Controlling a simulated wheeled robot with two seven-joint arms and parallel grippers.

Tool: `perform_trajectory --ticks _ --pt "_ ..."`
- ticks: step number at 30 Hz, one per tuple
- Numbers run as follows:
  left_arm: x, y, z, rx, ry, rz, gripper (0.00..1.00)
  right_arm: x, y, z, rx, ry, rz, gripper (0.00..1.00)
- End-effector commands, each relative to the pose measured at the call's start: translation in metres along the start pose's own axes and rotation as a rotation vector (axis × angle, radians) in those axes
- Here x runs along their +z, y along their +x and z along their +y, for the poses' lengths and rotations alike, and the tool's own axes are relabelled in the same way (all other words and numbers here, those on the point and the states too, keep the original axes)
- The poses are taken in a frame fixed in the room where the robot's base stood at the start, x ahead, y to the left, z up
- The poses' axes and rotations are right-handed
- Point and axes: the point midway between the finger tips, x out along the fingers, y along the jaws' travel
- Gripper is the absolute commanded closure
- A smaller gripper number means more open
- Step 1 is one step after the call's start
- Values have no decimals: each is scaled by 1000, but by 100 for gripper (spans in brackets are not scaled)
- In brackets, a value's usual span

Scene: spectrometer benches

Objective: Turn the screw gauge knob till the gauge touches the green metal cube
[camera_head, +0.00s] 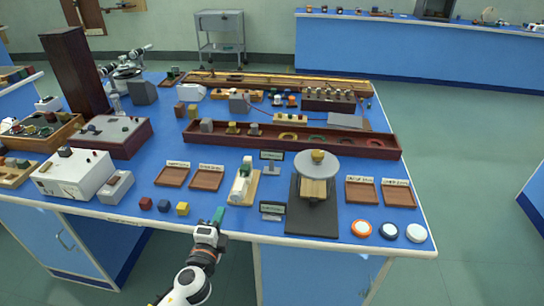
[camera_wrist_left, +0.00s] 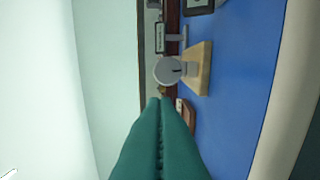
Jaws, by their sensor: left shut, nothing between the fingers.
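The screw gauge (camera_head: 243,181) is a small pale device on a light wooden base near the front middle of the blue bench. In the left wrist view its round grey knob (camera_wrist_left: 168,70) faces me, beside the wooden base (camera_wrist_left: 199,70). A small green patch shows on the gauge in the head view, too small to tell whether it is the green metal cube. My left gripper (camera_head: 219,214) has teal fingers, shut and empty, at the front edge, left of and nearer than the gauge. In the left wrist view its fingertips (camera_wrist_left: 164,99) lie just below the knob, apparently apart from it.
Red, blue and yellow cubes (camera_head: 164,206) sit left of my gripper. Brown trays (camera_head: 207,177) lie behind them. A dark stand with a round grey plate (camera_head: 312,216) is right of the gauge, with a small display (camera_head: 272,211) between. Bare blue bench surrounds the gauge's front.

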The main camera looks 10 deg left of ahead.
Motion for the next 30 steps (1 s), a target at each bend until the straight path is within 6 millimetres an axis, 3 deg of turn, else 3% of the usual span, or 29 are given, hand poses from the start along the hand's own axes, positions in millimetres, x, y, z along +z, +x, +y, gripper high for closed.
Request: perform_trajectory --ticks 14,17,30 --pt "-1 -4 1 0 43 3 100 0 -2 0 0 0 0 64" --pt "0 -6 4 0 144 2 100 0 -5 0 0 0 0 64" --pt "4 -13 13 -2 872 3 100 2 -21 0 0 0 0 64"
